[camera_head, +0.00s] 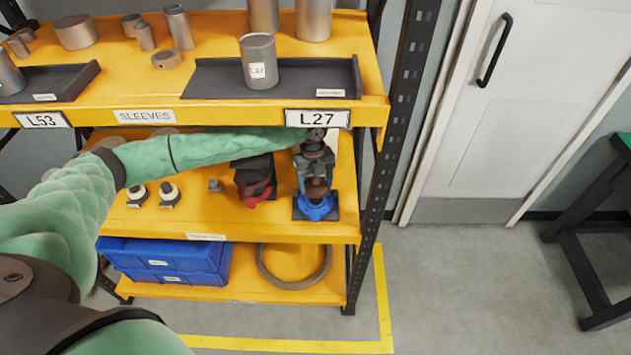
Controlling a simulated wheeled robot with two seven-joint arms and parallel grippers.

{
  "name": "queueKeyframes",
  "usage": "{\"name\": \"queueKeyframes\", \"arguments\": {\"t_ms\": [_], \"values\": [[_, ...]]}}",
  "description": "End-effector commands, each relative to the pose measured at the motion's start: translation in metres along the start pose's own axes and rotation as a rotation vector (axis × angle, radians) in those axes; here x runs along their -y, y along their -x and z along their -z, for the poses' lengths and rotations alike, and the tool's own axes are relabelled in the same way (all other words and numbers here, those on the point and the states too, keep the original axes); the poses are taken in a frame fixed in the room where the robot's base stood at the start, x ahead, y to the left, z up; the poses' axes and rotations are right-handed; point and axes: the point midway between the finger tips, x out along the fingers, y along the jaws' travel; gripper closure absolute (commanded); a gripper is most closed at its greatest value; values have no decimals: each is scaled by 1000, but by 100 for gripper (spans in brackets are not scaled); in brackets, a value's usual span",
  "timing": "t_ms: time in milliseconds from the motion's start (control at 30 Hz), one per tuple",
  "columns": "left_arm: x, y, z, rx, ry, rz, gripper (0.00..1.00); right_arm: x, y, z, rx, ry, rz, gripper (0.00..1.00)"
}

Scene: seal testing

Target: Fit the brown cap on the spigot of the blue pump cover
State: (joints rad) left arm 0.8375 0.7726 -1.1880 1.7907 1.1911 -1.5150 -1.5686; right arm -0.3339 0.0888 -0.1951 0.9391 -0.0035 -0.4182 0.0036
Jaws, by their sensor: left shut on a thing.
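The blue pump cover (316,209) stands on a dark base at the right end of the middle shelf. My left gripper (315,176) reaches in under the upper shelf and points down right over it. It is shut on the brown cap (316,188), which shows just above the blue cover. The spigot is hidden behind the cap and fingers, and I cannot tell whether the cap touches it. My right gripper is out of view.
A red pump part (257,190) on a dark base stands just left. The upper shelf (140,82) with its L27 label (317,118) hangs over my left forearm. Rack upright (395,120) is close on the right. Blue bins (165,260) sit below.

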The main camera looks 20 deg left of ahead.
Motion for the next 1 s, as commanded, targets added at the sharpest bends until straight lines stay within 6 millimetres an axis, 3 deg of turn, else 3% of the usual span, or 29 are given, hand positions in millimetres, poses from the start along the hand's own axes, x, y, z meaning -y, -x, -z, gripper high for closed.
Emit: {"name": "queueKeyframes", "arguments": {"t_ms": [200, 433, 1000], "values": [[0, -10, -2, 1, 2, 0, 54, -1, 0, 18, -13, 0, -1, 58], [0, -12, -2, 0, 2, 0, 54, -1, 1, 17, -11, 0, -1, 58], [0, -38, -6, -3, 2, -4, 54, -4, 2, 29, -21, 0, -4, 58]]}}
